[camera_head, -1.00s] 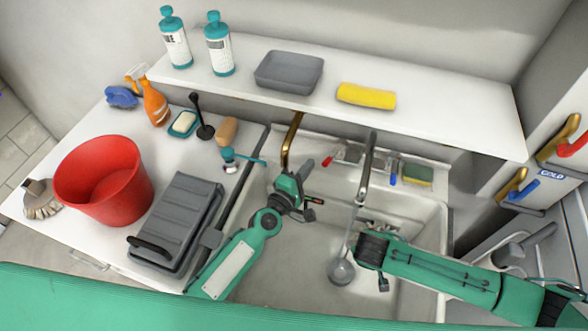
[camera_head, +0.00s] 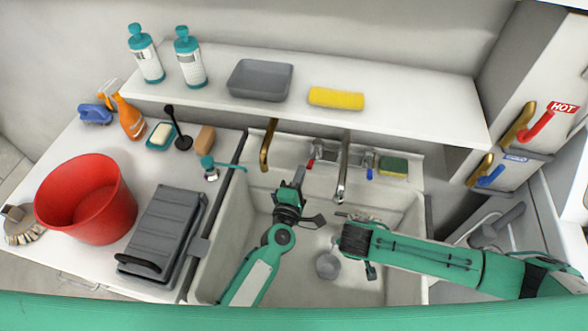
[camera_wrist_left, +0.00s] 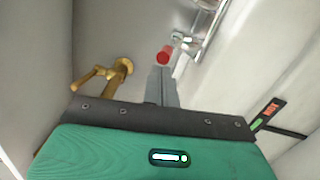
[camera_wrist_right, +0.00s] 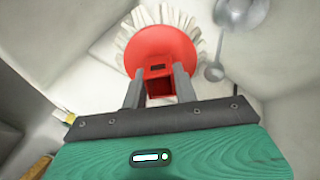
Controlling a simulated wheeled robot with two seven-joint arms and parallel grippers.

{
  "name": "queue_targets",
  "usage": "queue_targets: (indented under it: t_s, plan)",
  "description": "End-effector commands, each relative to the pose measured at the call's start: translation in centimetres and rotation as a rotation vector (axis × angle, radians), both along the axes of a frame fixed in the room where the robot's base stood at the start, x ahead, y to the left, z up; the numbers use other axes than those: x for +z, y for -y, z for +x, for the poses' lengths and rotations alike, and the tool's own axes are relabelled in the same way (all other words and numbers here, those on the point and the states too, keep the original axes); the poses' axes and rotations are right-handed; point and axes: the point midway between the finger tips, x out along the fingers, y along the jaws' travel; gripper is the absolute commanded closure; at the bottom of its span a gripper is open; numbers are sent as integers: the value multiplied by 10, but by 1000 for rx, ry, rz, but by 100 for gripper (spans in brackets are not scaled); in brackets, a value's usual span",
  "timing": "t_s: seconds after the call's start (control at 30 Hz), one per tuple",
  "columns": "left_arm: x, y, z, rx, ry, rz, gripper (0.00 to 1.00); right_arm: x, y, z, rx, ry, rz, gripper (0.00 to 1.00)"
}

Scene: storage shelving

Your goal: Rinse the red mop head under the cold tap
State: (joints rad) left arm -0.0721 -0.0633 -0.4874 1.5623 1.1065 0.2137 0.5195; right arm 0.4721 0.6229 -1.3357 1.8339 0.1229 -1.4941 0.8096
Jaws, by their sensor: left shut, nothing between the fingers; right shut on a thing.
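My right gripper (camera_wrist_right: 158,90) is shut on the square red socket of the mop head (camera_wrist_right: 162,48), a red disc fringed with white strands, in the right wrist view. In the head view that gripper (camera_head: 343,240) is low over the sink, and the mop head is mostly hidden. The chrome spout (camera_head: 343,170) stands behind it, between a red handle (camera_head: 311,163) and a blue handle (camera_head: 370,173). My left gripper (camera_head: 298,178) is shut and empty close to the red handle. In the left wrist view its tips point at the red handle (camera_wrist_left: 165,54); contact is unclear.
A brass tap (camera_head: 267,145) stands left of the chrome one. A metal ladle (camera_head: 327,266) lies in the sink (camera_head: 235,232). The red bucket (camera_head: 85,205) and grey case (camera_head: 165,232) fill the left counter. HOT (camera_head: 564,107) and COLD signs mark levers at the right.

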Motion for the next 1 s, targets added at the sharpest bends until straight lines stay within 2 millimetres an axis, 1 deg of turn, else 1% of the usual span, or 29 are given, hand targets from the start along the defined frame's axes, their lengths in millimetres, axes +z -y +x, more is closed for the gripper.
queue_targets:
  t_s: [0.1, 0.2, 0.53, 0.63, 0.77, 1.0]
  plan:
    - [0, 9, -4, 16, -1, 0, 100, 1, 0, 0, 0, 1, 0, 100]
    - [0, 13, -5, 15, 0, 1, 100, 1, 0, 0, 0, 1, 0, 100]
    - [-1, 14, -6, 12, -1, 1, 100, 1, 0, 0, 0, 1, 0, 100]
    - [-1, 13, -10, 12, -1, 1, 100, 1, 0, 0, 0, 1, 0, 100]
    - [-3, 8, -23, 13, -3, 1, 100, -1, 0, 0, 0, 1, 0, 100]
    - [-5, -5, -67, 15, -3, 1, 100, -8, 0, 0, 0, 1, 0, 100]
